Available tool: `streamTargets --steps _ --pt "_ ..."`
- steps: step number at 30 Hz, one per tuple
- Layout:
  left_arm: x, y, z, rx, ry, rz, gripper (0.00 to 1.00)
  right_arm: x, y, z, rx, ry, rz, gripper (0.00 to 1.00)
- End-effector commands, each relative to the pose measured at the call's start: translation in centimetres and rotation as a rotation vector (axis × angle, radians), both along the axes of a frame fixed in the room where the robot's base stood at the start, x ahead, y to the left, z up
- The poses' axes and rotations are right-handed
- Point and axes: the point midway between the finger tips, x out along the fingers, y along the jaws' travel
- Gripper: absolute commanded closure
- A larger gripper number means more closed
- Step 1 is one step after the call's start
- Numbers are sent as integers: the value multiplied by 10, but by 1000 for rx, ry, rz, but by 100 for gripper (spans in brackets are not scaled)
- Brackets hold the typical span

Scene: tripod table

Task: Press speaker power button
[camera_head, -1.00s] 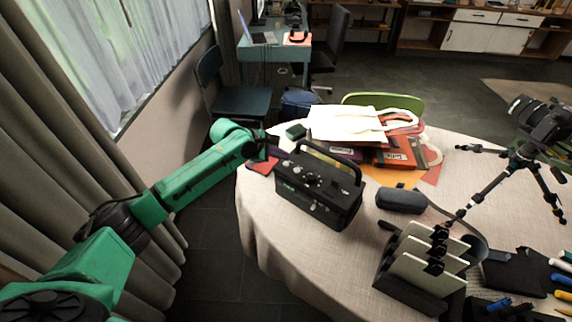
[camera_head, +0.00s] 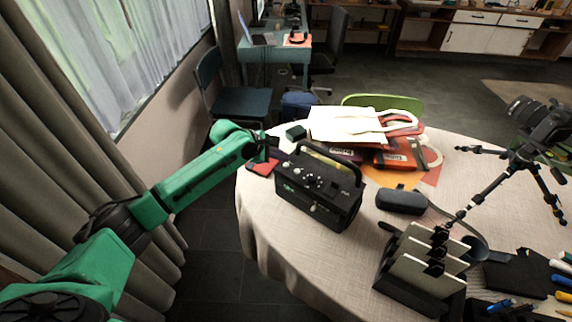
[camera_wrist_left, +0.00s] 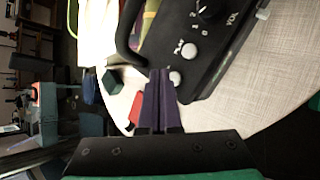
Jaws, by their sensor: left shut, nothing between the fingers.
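The speaker is a black box (camera_head: 338,207) with a carry handle, standing near the table's left edge. White knobs and buttons sit on its top. In the left wrist view its black top panel (camera_wrist_left: 213,62) shows a white button (camera_wrist_left: 189,50) by a "PLAY" label. Another white button (camera_wrist_left: 175,78) lies right beside my fingertips; I cannot tell whether they touch it. My left gripper (camera_head: 277,153) is at the speaker's far left corner. Its dark fingers (camera_wrist_left: 160,74) are together and hold nothing. My right gripper is out of view.
The speaker's handle (camera_wrist_left: 127,28) rises close to my left fingers. A red item (camera_head: 262,166) and a small dark green box (camera_head: 296,132) lie nearby. A white bag (camera_head: 345,124), a dark case (camera_head: 401,201) and a file rack (camera_head: 420,270) stand on the round table (camera_head: 300,250).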

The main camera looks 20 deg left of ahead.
Motion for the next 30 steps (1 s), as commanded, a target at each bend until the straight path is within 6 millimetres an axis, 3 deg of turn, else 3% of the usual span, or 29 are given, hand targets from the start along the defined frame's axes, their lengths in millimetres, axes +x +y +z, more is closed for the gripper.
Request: streamTargets --steps 30 --pt "0 0 -8 0 1 -1 100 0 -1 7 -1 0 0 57"
